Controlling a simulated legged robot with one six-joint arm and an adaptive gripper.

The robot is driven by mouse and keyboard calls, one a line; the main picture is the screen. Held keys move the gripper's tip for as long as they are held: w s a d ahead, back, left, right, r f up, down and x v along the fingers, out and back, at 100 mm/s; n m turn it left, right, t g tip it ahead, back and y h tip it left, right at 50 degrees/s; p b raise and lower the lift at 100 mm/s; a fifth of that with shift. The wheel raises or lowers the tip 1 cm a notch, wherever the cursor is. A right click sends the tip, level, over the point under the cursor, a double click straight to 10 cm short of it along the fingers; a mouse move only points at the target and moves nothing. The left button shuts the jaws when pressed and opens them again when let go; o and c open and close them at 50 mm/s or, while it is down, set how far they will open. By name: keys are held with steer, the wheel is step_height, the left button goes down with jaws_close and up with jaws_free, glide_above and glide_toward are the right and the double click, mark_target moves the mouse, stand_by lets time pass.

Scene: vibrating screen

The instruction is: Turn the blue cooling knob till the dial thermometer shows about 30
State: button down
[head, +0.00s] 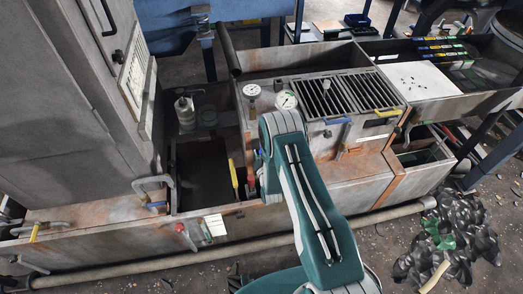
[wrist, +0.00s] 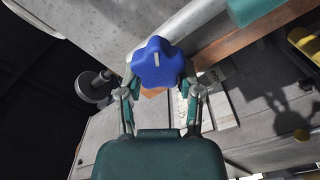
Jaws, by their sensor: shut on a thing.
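The blue cooling knob (wrist: 158,66) is a lobed knob in the upper middle of the wrist view. A short pale mark on its face points nearly straight up in that picture. My gripper (wrist: 160,88) has one finger on each side of the knob and is shut on it. In the head view my green arm hides the knob and gripper. Two round white dials stand there on the machine, a left dial (head: 252,91) and a right dial (head: 286,99). I cannot tell which is the thermometer, and both readings are too small to read.
A slotted grate (head: 325,97) lies right of the dials. A blue-handled lever (head: 338,121) and a yellow handle (head: 389,113) are along its front. A grey cabinet (head: 75,100) stands at left. A long pipe (head: 200,257) runs along the machine's front foot.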

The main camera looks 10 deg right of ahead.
steer(key=shift+a+f+n, duration=0.1)
steer(key=shift+f+n, duration=0.1)
steer(key=shift+n, duration=0.7)
steer(key=shift+a+f+n, duration=0.1)
steer(key=shift+f+n, duration=0.1)
steer(key=shift+n, duration=0.7)
steer(key=shift+s, duration=0.1)
steer(key=shift+c, duration=1.5)
jaws_free()
steer(key=s, duration=1.1)
steer(key=shift+s, duration=0.4)
steer(key=shift+o, duration=0.2)
